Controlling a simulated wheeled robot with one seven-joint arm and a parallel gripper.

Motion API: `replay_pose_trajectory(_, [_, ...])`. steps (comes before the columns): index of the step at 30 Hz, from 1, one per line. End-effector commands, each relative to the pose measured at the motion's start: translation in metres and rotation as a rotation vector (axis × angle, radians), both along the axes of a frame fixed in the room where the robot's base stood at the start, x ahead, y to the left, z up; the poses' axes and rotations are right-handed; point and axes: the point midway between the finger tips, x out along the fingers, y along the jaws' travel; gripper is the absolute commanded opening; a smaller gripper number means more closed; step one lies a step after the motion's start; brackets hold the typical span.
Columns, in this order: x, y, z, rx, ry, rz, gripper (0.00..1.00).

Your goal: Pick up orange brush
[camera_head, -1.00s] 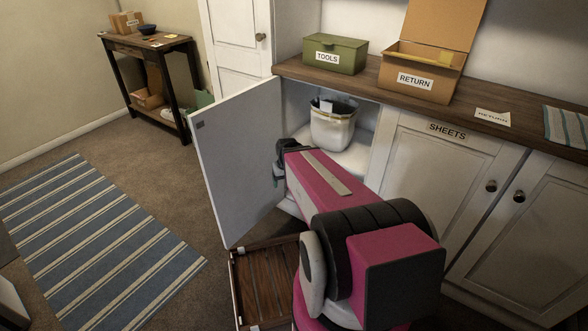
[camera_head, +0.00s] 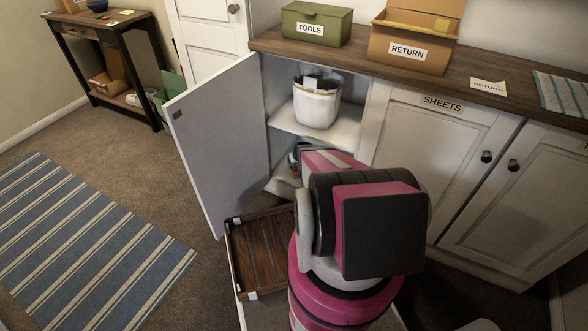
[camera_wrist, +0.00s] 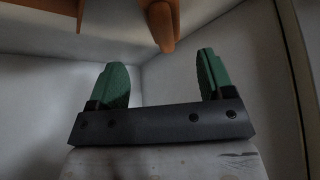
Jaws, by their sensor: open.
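In the wrist view, my gripper (camera_wrist: 162,78) is open and empty, its two green fingers apart. An orange rounded bar (camera_wrist: 162,25), which looks like part of the orange brush, shows at the top middle, beyond the fingers and roughly in line with the gap. I cannot see its whole shape. In the head view, my own arm covers most of my gripper, which is low at the open cabinet, below the shelf. No brush can be made out clearly there.
The open cabinet door (camera_head: 215,150) stands left of my arm. A white bin (camera_head: 317,105) sits on the cabinet shelf (camera_head: 345,135) above. Pale cabinet walls surround the fingers in the wrist view. A wooden drawer or tray (camera_head: 232,262) lies low in front.

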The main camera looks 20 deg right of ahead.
Motion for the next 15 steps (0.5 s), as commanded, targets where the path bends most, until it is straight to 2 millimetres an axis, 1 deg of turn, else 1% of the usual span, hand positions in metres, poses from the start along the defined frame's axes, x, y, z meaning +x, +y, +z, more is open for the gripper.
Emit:
replay_pose_trajectory(1, [0.007, 0.000, -0.010, 0.000, 0.001, 0.000, 0.74])
replay_pose_trajectory(3, [0.012, 0.000, -0.019, 0.000, 0.000, 0.000, 0.74])
replay_pose_trajectory(6, [0.016, 0.000, -0.026, 0.000, 0.000, 0.000, 0.74])
replay_pose_trajectory(11, [0.020, 0.002, -0.033, 0.000, 0.001, 0.000, 0.74])
replay_pose_trajectory(15, [0.031, 0.004, -0.048, 0.001, 0.001, 0.000, 0.74])
